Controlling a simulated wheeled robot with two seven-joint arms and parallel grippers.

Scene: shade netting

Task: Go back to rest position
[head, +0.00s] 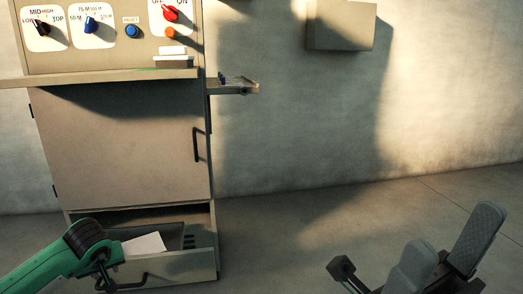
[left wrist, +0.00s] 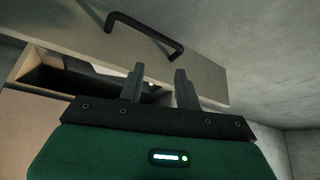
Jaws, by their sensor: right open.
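My right gripper (head: 450,243) is at the lower right of the head view, with its two grey fingers spread and nothing between them. It is above bare floor, away from the cabinet. My left gripper (head: 106,277) is at the lower left, close to the cabinet's pulled-out bottom drawer (head: 185,268). In the left wrist view its two fingers (left wrist: 160,84) stand apart with nothing gripped between them. The drawer handle (left wrist: 146,34) shows beyond the fingertips, apart from them. In the head view, the left fingers are small and partly hidden by the wrist.
The cabinet (head: 120,150) has a closed door with a black handle (head: 196,145) and a panel of knobs above. A white sheet (head: 145,243) is in the drawer. A small side shelf (head: 232,88) juts out right. A box (head: 341,25) is on the wall. Floor at centre is clear.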

